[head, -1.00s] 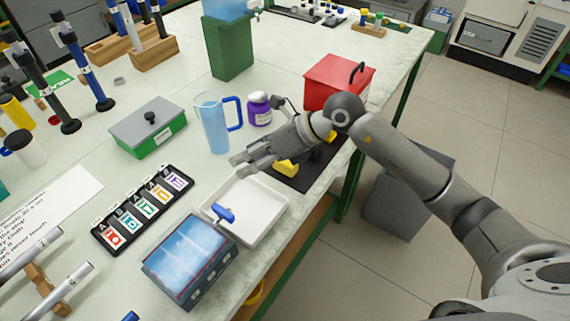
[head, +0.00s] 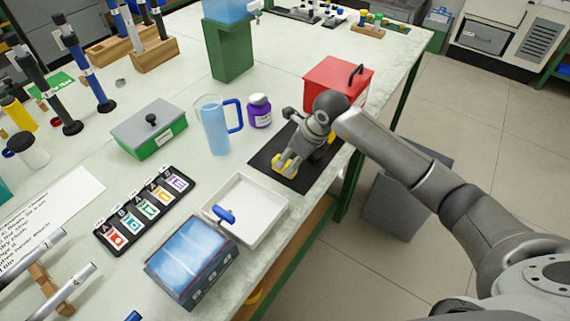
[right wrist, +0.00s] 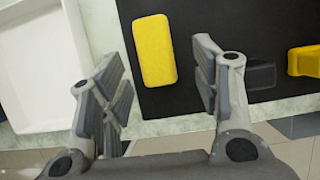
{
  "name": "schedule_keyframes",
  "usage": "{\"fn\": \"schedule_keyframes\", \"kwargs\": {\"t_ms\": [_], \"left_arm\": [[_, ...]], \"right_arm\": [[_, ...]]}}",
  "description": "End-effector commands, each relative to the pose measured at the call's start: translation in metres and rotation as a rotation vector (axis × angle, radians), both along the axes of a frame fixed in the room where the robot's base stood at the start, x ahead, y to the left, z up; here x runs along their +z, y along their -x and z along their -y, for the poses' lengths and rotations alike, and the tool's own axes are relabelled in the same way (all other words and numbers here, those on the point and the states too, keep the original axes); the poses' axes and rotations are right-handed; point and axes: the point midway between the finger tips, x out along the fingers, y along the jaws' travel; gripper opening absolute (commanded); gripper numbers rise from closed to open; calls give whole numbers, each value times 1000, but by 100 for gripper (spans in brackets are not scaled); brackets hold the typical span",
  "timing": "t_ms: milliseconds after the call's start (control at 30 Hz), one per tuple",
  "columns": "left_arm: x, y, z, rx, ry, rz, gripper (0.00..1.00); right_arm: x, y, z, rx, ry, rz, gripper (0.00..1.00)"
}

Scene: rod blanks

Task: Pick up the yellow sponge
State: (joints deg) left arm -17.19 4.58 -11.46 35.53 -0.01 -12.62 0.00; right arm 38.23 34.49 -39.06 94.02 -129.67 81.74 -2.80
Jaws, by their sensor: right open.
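The yellow sponge (head: 282,168) lies on a black mat (head: 262,161) near the table's right edge, partly hidden by my right gripper in the head view. In the right wrist view the sponge (right wrist: 154,50) is a rounded yellow block lying flat on the mat. My right gripper (head: 286,165) is above the mat at the sponge, pointing down. In the right wrist view its fingers (right wrist: 160,88) are spread apart, with the sponge showing between and beyond them and nothing held. My left gripper is not in view.
A white tray (head: 270,234) with a blue-handled item stands beside the mat. A second yellow object (right wrist: 304,61) is on the mat at the right. A red box (head: 325,87), purple-labelled jar (head: 260,112) and blue pitcher (head: 212,130) stand behind.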

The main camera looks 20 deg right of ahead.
Motion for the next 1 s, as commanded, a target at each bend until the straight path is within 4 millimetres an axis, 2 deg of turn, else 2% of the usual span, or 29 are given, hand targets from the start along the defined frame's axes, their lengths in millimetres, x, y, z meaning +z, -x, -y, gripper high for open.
{"fn": "schedule_keyframes", "kwargs": {"t_ms": [100,233,533,867,1000], "left_arm": [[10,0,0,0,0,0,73],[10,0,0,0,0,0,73],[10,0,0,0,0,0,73],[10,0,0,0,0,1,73],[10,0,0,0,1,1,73]], "right_arm": [[-12,-6,-11,1,-3,-5,57],[-27,-11,-13,-1,-2,-4,57],[-33,-13,-14,0,-1,0,57],[-32,-13,-14,0,-1,0,16],[-32,-13,-14,0,-1,0,15]]}}
